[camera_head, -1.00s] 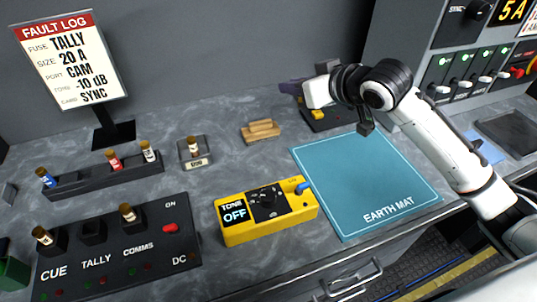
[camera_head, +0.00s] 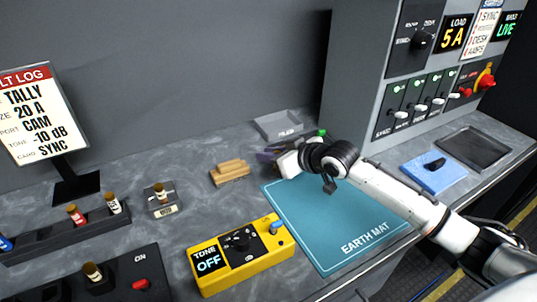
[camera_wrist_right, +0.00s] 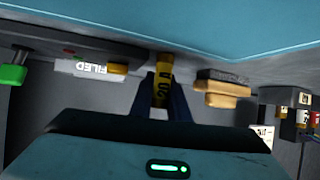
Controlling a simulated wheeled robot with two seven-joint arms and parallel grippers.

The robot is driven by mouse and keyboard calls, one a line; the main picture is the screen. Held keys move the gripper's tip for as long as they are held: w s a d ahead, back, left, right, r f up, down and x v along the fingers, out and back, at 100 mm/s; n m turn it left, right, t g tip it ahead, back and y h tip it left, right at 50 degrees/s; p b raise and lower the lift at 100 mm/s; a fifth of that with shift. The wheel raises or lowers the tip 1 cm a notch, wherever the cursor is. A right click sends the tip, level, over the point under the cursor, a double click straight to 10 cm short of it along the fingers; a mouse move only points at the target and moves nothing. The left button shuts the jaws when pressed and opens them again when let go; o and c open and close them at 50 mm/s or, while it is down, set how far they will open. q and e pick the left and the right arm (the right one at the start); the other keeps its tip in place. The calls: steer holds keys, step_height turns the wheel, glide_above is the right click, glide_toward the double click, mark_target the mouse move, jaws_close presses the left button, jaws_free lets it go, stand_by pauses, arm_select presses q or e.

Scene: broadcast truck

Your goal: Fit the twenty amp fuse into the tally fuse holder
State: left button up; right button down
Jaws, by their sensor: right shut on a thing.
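My right gripper (camera_head: 268,156) is over the bench behind the earth mat's back left corner. In the right wrist view its fingers (camera_wrist_right: 161,100) are shut on a yellow fuse (camera_wrist_right: 163,82) marked 20 A. I cannot make out the fuse in the head view. The black fuse panel (camera_head: 125,270) is at the bottom left, partly cut off. The tally fuse holder (camera_head: 50,291) is a dark block at the frame's lower edge, left of a brown-topped fuse (camera_head: 92,272). My left gripper is not in view.
A fuse rack (camera_head: 75,236) holds several coloured fuses at the left. The yellow tone box (camera_head: 240,262) lies between the panel and the blue earth mat (camera_head: 335,225). Wooden blocks (camera_head: 229,172) and a small fuse stand (camera_head: 160,200) are behind it. A grey tray (camera_head: 278,124) is farther back.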

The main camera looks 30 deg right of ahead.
steer(key=shift+f, duration=0.15)
steer(key=c, duration=1.7)
jaws_free()
